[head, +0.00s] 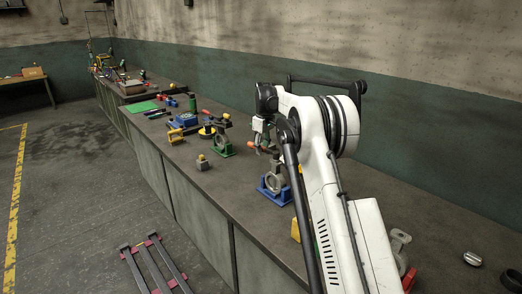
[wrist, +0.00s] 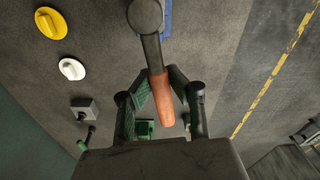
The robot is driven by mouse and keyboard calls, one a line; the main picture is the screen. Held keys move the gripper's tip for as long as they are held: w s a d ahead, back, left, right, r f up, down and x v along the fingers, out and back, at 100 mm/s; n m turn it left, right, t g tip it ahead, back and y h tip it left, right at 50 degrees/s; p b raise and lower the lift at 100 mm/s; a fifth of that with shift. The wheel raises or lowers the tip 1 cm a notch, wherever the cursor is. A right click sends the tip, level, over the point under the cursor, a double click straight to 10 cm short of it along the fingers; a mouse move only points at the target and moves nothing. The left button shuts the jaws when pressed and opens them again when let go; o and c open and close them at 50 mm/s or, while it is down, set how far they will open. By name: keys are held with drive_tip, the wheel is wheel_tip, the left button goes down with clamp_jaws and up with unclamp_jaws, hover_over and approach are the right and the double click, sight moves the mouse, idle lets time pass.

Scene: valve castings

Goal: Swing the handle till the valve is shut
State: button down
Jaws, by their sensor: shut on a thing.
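The valve handle is a dark lever with an orange grip (wrist: 164,100) in the wrist view. The lever runs up to a round dark hub (wrist: 145,14) at the top edge. My gripper (wrist: 160,76) is shut on the handle, with its green-padded fingers on both sides of the grip. In the head view, my gripper (head: 262,137) is above a grey valve casting (head: 275,178) on a blue base (head: 277,193). My arm covers part of that valve. How far the valve is turned cannot be told.
Another valve on a green base (head: 222,149) and a small grey block (head: 203,163) stand to the left on the long bench (head: 215,185). A grey casting (head: 399,240) lies to the right. The wrist view shows yellow (wrist: 50,22) and white (wrist: 71,69) knobs.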

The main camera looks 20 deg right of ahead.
drive_tip(key=shift+w+d+m, duration=0.25)
drive_tip(key=shift+d+m, duration=0.45)
drive_tip(key=shift+m, duration=0.4)
drive_tip(key=c, duration=1.6)
unclamp_jaws()
drive_tip(key=r, duration=1.2)
drive_tip(key=shift+s+d, duration=0.15)
drive_tip(key=shift+s, duration=0.2)
